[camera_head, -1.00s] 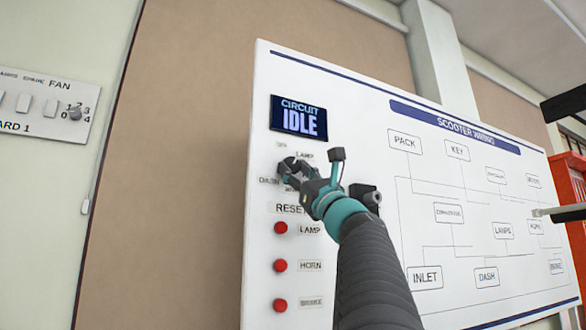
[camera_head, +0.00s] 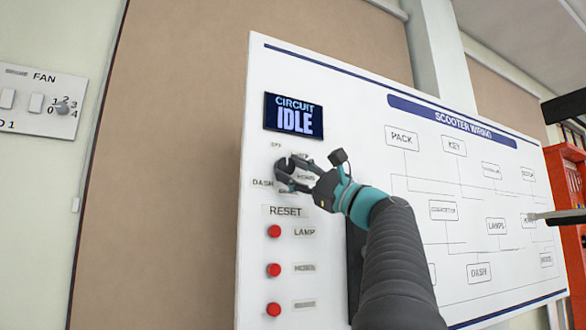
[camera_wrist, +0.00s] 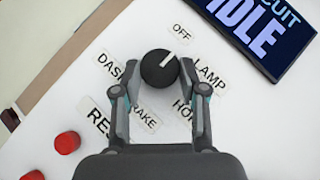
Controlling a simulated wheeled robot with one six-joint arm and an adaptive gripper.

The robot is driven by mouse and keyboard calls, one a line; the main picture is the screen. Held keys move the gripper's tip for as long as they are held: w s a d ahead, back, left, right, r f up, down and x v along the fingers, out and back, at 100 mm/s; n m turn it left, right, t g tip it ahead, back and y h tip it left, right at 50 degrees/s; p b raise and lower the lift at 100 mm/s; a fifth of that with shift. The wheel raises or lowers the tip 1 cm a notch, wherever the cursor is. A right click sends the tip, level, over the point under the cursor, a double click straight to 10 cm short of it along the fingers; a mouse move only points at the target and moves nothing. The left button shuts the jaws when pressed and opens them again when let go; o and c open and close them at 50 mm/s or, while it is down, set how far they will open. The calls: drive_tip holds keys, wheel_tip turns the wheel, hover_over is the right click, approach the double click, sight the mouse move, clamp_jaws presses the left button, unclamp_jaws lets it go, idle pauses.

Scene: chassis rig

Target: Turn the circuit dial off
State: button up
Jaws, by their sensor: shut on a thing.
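The circuit dial is a round black knob (camera_wrist: 158,70) with a white pointer line, on a white panel. In the wrist view, its pointer aims between the OFF label (camera_wrist: 181,33) and the LAMP label (camera_wrist: 209,75). DASH, BRAKE and a partly covered HORN label surround it. My gripper (camera_wrist: 158,80) is shut on the dial, one finger at each side. The circuit display (camera_head: 294,117) above reads IDLE.
Red reset buttons (camera_head: 274,270) line the panel below the dial. A scooter wiring diagram (camera_head: 465,200) fills the panel's right side. A board with a FAN knob (camera_head: 63,107) is on the far left wall. Red shelving (camera_head: 568,190) stands at the right edge.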

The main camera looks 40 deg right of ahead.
idle(0.3)
drive_tip(key=o, duration=1.1)
drive_tip(key=shift+o, duration=0.2)
drive_tip(key=v, duration=1.2)
